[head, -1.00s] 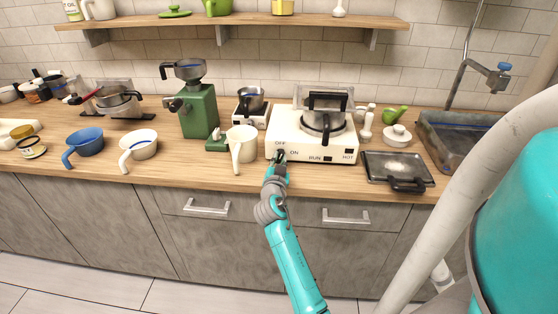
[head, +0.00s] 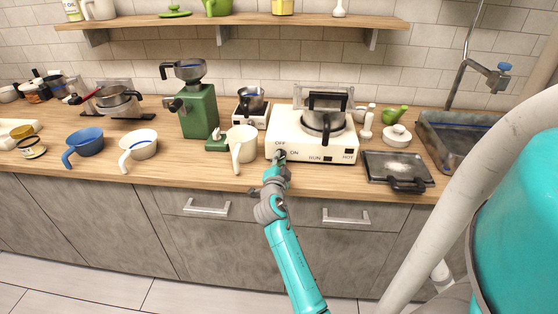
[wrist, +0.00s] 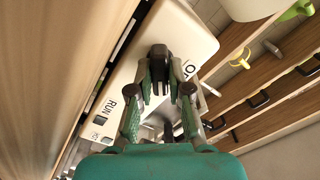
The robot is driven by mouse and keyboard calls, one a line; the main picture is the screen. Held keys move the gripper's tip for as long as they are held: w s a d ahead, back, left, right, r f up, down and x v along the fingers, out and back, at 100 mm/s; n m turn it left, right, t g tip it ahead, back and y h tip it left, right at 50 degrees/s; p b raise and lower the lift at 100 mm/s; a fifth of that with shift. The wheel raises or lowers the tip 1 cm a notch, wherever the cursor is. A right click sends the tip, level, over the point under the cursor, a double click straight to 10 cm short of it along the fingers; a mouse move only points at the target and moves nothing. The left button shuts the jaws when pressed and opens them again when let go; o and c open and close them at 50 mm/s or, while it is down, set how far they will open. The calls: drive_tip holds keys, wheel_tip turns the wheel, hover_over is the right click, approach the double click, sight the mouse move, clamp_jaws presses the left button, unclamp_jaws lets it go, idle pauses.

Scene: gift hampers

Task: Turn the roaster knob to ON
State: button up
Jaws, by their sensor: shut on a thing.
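The white roaster (head: 340,151) stands on the wooden counter, its front panel marked OFF, ON, RUN and HOT. Its dark knob (head: 281,155) is at the left of that panel, between the OFF and ON marks. My gripper (head: 279,161) reaches up to the panel from the front and is shut on the knob. In the wrist view the knob (wrist: 159,57) shows as a black piece between the two green-padded fingers of my gripper (wrist: 161,90). The fingers hide part of the knob, so I cannot tell exactly where it points.
A white handled cup (head: 242,147) stands close to the left of the roaster, with a green grinder (head: 199,112) behind it. A dark tray (head: 395,168) lies to the right. The sink (head: 450,135) is farther right. Drawer handles (head: 207,208) stick out below the counter.

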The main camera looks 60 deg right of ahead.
drive_tip(key=shift+m, duration=0.9)
drive_tip(key=m, duration=0.2)
drive_tip(key=shift+m, duration=2)
drive_tip(key=o, duration=0.8)
